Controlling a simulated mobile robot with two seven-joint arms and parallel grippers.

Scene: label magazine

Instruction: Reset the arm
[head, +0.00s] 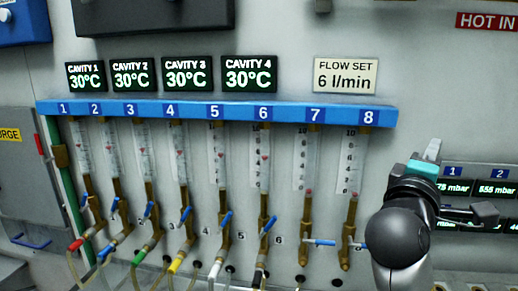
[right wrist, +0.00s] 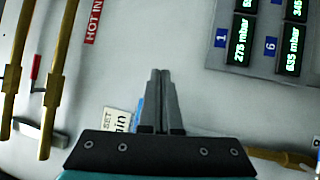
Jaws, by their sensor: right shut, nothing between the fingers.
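My right arm rises at the right of the head view, in front of the panel. The fingertips appear apart from the panel and touch nothing that I can see. My left gripper is in neither view.
A blue manifold rail (head: 190,110) numbered 1 to 8 carries flow tubes with blue-handled valves, several with hoses. The arm hides part of the area right of tube 8. Pressure displays (right wrist: 242,40) and brass pipes (right wrist: 62,75) flank the gripper. A grey cabinet (head: 20,185) stands left.

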